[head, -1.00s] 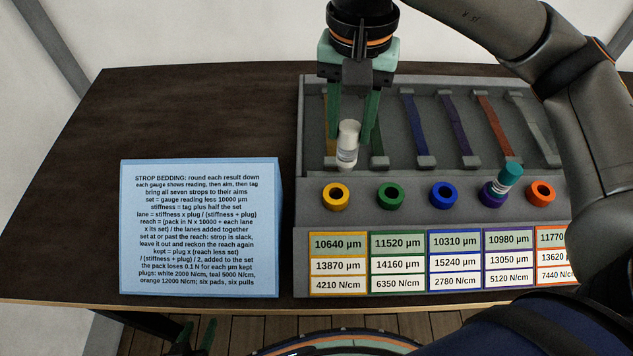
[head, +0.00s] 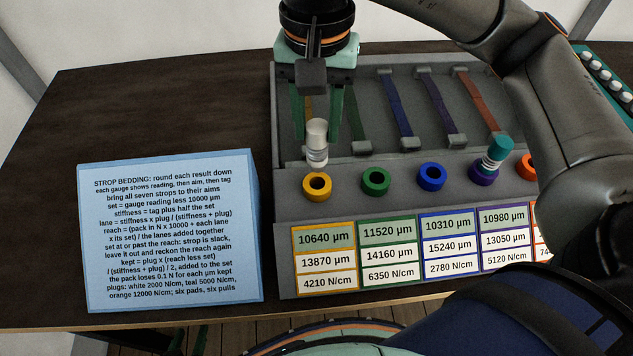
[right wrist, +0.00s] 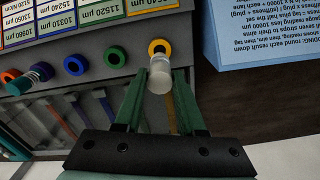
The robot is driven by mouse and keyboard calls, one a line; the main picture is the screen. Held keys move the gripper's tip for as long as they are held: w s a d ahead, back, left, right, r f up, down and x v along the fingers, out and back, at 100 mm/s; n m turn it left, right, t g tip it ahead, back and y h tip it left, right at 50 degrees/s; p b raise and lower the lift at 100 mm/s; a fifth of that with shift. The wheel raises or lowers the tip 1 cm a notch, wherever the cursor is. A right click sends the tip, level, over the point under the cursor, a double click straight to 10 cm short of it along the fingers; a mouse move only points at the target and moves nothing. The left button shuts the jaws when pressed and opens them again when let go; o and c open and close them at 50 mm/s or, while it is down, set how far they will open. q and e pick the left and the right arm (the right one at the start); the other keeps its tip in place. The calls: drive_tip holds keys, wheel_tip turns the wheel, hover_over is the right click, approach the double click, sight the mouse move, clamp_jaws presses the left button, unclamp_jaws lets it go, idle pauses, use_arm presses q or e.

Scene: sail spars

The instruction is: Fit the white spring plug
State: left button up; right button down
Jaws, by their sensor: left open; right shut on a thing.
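The white spring plug (head: 316,145) is upright in my right gripper (head: 316,138), which is shut on it. It hangs just behind and above the yellow ring socket (head: 317,186), apart from it as far as I can tell. In the right wrist view the plug (right wrist: 160,78) is between the green fingertips, close to the yellow ring (right wrist: 159,48). A teal-capped plug (head: 497,150) stands tilted in the purple socket (head: 483,173). The green (head: 376,181) and blue (head: 431,177) sockets are empty. My left gripper (head: 188,340) is low at the bottom edge, mostly dark and cut off.
The grey strop rack (head: 283,210) carries coloured strops and gauge labels. A blue instruction block (head: 170,230) stands left of it. A teal tray of white-topped pieces (head: 600,70) is at the far right. My right arm covers the rack's right end.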

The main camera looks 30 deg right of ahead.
sight(317, 155)
drive_tip(key=shift+f, duration=0.1)
drive_tip(key=shift+f+b, duration=1.55)
drive_tip(key=shift+b, duration=0.25)
drive_tip(key=shift+f+b, duration=0.15)
drive_tip(key=shift+b, duration=0.2)
drive_tip(key=shift+f+b, duration=1.35)
drive_tip(key=shift+c, duration=2.1)
unclamp_jaws()
